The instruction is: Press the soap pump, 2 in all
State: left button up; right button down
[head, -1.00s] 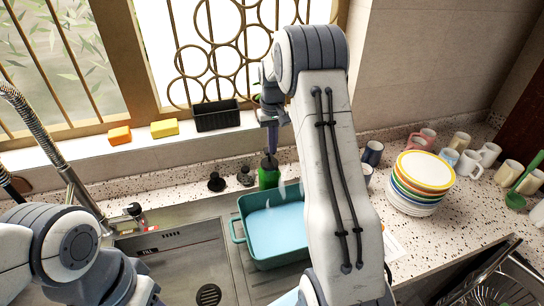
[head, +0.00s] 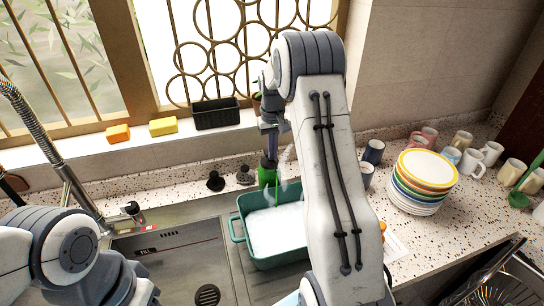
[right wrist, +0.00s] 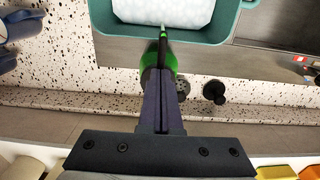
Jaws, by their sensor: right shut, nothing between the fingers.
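The green soap bottle (head: 267,178) with its black pump stands behind the teal basin (head: 240,234). My right gripper (head: 269,152) is shut and empty, pointing down with its tips at the pump top, seemingly touching it. In the right wrist view, the shut fingers (right wrist: 163,92) cover part of the pump; its dark nozzle and the green bottle (right wrist: 148,60) show past the tips, the nozzle pointing over the basin. A thin green streak shows below the nozzle. The basin holds white foam (head: 277,230). My left arm is at the lower left; its gripper is not visible.
A sink and faucet (head: 70,180) are left of the basin. Sponges (head: 163,126) and a black caddy (head: 216,114) sit on the windowsill. Stacked plates (head: 424,172) and several mugs stand on the right counter. My right arm hides the basin's right side.

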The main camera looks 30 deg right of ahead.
notch_tip(320, 180, up, 4)
jog(key=p, duration=0.3)
jog(key=shift+f+p, duration=0.1)
jog(key=shift+p, duration=0.25)
jog(key=shift+f, duration=0.15)
dwell(0.5)
jog(key=shift+f+b, duration=1.15)
jog(key=shift+f, duration=0.75)
jog(key=shift+r, duration=0.1)
jog(key=shift+r+p, duration=1.7)
jog(key=shift+r, duration=0.2)
